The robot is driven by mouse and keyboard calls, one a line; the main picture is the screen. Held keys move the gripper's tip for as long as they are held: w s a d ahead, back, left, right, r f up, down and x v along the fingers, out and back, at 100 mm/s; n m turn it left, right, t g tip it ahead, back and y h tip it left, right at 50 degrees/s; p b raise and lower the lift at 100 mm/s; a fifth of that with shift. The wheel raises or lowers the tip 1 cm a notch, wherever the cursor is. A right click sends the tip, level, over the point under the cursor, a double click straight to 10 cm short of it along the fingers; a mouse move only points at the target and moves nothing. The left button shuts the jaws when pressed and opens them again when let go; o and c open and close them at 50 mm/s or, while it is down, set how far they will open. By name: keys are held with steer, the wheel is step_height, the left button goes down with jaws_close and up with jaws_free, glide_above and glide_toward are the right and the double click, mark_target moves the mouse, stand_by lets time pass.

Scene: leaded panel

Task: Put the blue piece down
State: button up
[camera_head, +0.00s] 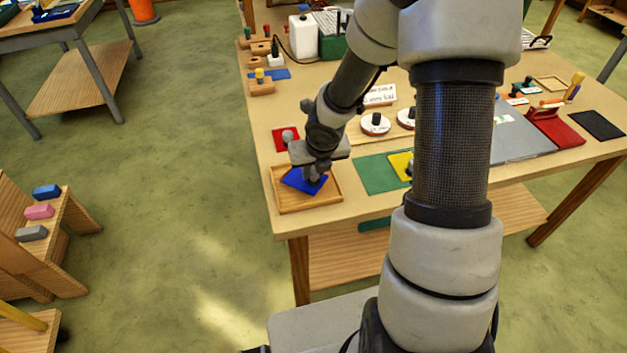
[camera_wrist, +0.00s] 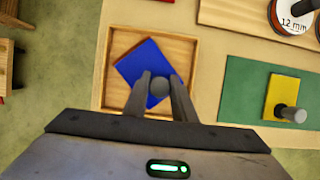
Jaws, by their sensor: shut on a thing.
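The blue piece (camera_head: 303,181) is a flat square pane with a grey knob. In the wrist view the blue piece (camera_wrist: 146,66) sits turned at an angle within the outline of a shallow wooden tray (camera_head: 281,205). I cannot tell whether it touches the tray floor. The tray (camera_wrist: 187,42) is at the table's near left corner. My gripper (camera_head: 314,176) points down over the tray, and its two fingers (camera_wrist: 160,92) are shut on the knob of the blue piece.
A green board (camera_wrist: 238,95) with a yellow piece (camera_wrist: 281,92) lies right of the tray. A red piece with a grey knob (camera_head: 287,136) lies behind the tray. White discs (camera_head: 375,124) stand further back. The table edge is close in front and left.

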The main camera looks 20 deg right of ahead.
steer(key=shift+f, duration=0.85)
steer(key=shift+f+b, duration=0.15)
steer(key=shift+b, duration=0.15)
steer(key=o, duration=1)
steer(key=p+v, duration=0.7)
steer(key=v, duration=0.5)
